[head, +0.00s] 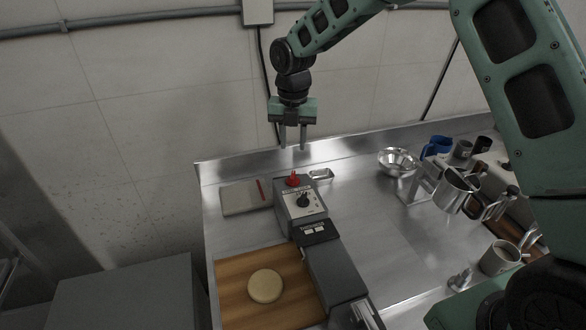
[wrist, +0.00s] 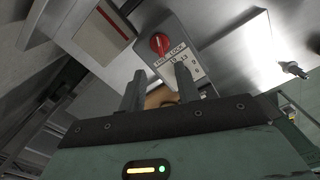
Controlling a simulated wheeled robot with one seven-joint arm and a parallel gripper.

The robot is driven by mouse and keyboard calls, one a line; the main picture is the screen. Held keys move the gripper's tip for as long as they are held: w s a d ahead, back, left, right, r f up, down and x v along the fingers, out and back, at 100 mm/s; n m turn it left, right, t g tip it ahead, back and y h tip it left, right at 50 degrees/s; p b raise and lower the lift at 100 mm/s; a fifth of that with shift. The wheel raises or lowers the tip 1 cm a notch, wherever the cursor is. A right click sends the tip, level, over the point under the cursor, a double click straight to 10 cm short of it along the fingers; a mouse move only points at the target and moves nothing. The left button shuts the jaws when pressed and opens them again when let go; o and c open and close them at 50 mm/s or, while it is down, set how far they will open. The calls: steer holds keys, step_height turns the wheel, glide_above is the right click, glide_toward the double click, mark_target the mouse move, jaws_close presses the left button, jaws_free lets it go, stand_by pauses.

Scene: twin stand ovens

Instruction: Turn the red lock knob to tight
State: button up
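The red lock knob (head: 293,180) sits at the back end of a grey machine (head: 318,240) on the steel counter. In the wrist view the red knob (wrist: 159,43) is above a white label that seems to read FREE and LOCK; a pale mark shows on its face. My gripper (head: 293,147) hangs above the knob in the head view, fingers pointing down, apart from it. In the wrist view my gripper (wrist: 157,72) has its two fingers spread with nothing held between them. The fingers hide part of the machine's scale plate (wrist: 185,68).
A black dial (head: 303,200) is on the machine's top, in front of the red knob. A round tan piece (head: 265,286) lies on a wooden board (head: 232,310). A flat pale slab (head: 242,198) lies left of the knob, a small metal tray (head: 321,175) right. The wall is close behind.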

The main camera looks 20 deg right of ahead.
mark_target(293, 174)
step_height(293, 174, down, 10)
steer(key=shift+f+p, duration=0.1)
steer(key=shift+p, duration=0.75)
jaws_close()
